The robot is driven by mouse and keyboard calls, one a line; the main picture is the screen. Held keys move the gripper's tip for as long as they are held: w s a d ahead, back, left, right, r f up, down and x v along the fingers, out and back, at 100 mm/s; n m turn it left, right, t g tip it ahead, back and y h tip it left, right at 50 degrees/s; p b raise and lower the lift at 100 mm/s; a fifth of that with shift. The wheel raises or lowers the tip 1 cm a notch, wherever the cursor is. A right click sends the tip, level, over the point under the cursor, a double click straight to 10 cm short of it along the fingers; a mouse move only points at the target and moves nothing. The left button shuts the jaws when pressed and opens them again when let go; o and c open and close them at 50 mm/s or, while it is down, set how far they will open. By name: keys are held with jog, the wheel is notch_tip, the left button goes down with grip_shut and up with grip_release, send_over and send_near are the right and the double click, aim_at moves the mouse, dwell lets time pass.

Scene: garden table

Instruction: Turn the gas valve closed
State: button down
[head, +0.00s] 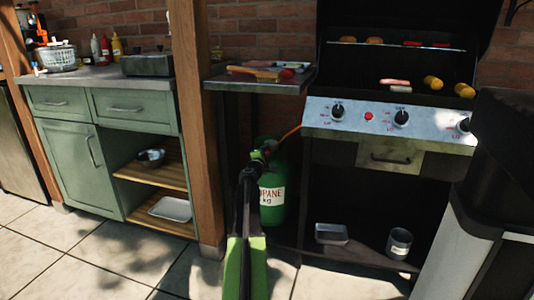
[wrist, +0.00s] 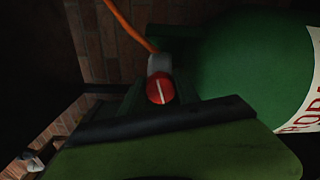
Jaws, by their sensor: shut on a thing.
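The gas valve is a red knob with a white line (wrist: 160,88), set on a grey fitting by the orange hose (wrist: 128,27). My gripper (head: 259,155) is at the top of the tank in the head view. Its green and black jaws sit close around the red knob and are shut on it. The arm hides part of the tank, and the knob cannot be made out in the head view.
The grill (head: 390,120) with its knobs and food stands at right. A side shelf (head: 250,87) with food lies above the tank. A wooden post (head: 195,120) stands left of the tank. A metal tray (head: 331,233) and a can (head: 399,243) sit right of it.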

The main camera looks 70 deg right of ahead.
jog(key=shift+s+m, duration=0.1)
jog(key=shift+m, duration=0.9)
jog(key=c, duration=0.9)
grip_release()
jog(key=shift+c, duration=0.2)
jog(key=shift+a, duration=0.1)
jog(key=a, duration=1.7)
jog(key=shift+s, duration=0.45)
